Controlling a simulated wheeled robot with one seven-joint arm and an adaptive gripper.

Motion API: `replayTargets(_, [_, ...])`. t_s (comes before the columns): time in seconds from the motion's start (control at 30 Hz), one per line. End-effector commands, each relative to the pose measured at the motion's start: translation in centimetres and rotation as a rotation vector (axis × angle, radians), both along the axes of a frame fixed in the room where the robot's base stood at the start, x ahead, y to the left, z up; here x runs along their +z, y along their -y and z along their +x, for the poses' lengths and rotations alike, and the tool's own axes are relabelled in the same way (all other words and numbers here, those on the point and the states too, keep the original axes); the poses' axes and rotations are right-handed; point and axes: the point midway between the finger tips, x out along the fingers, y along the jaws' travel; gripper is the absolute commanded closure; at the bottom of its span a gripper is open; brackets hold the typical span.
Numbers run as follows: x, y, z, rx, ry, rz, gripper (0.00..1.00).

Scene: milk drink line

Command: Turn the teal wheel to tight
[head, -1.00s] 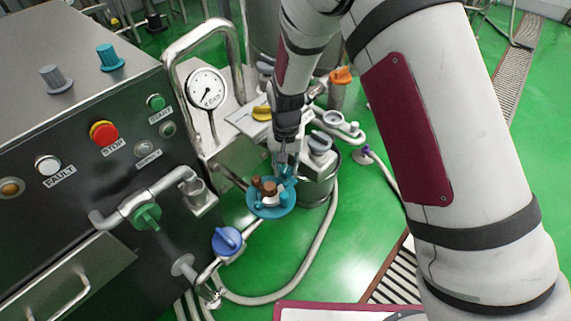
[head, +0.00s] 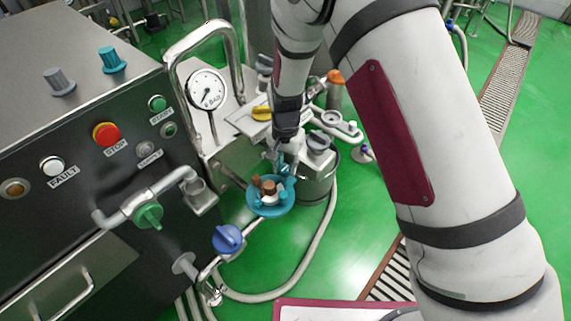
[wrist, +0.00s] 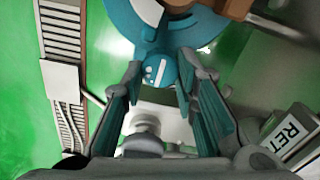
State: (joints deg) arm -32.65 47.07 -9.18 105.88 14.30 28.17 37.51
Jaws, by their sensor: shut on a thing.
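The teal wheel (head: 264,209) sits low in front of the machine in the head view, with brown and white parts at its middle. In the wrist view, the wheel (wrist: 196,32) fills the top, and a rounded teal knob (wrist: 159,72) on its rim lies between my fingers. My gripper (head: 284,172) reaches down from above onto the far side of the wheel. It is shut on the wheel's knob; its two fingers (wrist: 160,80) flank the knob in the wrist view. No tight mark on the wheel is readable.
A blue valve handle (head: 228,239) stands just below the wheel, and a green one (head: 148,214) is to its left. A steel vessel (head: 317,182) and a curved hose (head: 310,246) are close on the right. A pressure gauge (head: 207,89) stands behind.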

Motion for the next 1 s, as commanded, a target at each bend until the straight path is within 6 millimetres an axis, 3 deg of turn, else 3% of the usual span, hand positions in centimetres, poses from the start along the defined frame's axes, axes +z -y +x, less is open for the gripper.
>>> replayTargets(0.13, [0.0, 0.0, 0.0, -0.001, 0.000, 0.000, 1.00])
replayTargets(0.17, [0.0, 0.0, 0.0, -0.001, 0.000, 0.000, 0.68])
replayTargets(0.23, [0.0, 0.0, 0.0, -0.001, 0.000, 0.001, 0.53])
replayTargets(0.67, [0.8, -0.1, 0.1, 0.000, 0.002, 0.001, 0.53])
replayTargets(1.0, [7.2, -0.1, 0.1, 0.001, 0.004, 0.002, 0.53])
